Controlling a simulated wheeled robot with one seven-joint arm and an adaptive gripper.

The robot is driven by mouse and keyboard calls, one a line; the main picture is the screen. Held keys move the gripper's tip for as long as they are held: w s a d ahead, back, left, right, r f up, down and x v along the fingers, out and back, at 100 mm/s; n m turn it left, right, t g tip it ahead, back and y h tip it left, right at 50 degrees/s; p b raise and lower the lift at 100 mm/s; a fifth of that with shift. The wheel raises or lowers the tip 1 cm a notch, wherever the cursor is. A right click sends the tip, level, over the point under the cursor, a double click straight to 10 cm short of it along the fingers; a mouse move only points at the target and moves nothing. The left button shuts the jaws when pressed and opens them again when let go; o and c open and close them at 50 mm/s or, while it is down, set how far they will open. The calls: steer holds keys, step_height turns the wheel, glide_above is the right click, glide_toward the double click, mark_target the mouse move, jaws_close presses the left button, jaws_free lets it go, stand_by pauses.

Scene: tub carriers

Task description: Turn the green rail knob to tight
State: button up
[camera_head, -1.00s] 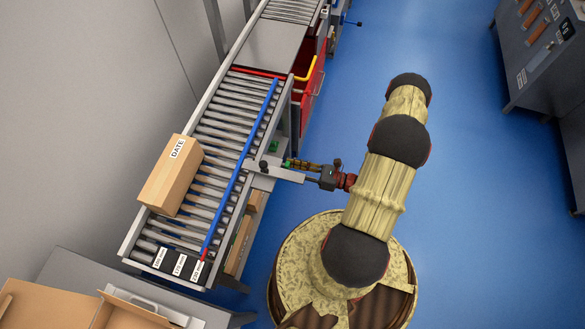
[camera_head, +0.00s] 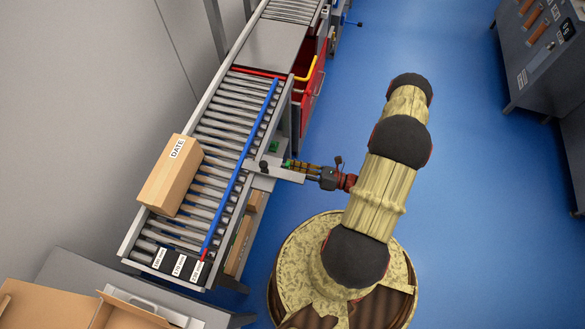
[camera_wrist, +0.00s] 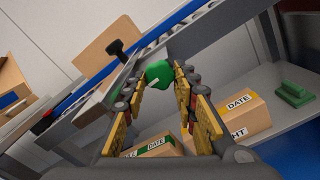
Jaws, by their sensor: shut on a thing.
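The green rail knob (camera_wrist: 159,73) shows in the wrist view between the tips of my gripper (camera_wrist: 161,79), which is shut on it. A short white mark is on the knob's near side. In the head view my gripper (camera_head: 297,167) reaches from the right to the bracket (camera_head: 263,168) on the conveyor's side; the knob is mostly hidden there by the fingers. The blue rail (camera_head: 240,172) runs slantwise along the conveyor's rollers. Its red lower end (camera_head: 203,255) lies by the rightmost of the labels (camera_head: 197,270). I cannot tell how tight the knob is.
A black knob (camera_wrist: 118,47) stands close beyond the green one. A carton marked DATE (camera_head: 172,177) sits on the rollers (camera_head: 222,131). Cartons (camera_wrist: 242,112) and a green block (camera_wrist: 295,94) are on the shelf below. Blue floor (camera_head: 440,200) is free around my base.

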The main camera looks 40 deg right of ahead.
steer(key=o, duration=1.2)
steer(key=shift+c, duration=0.2)
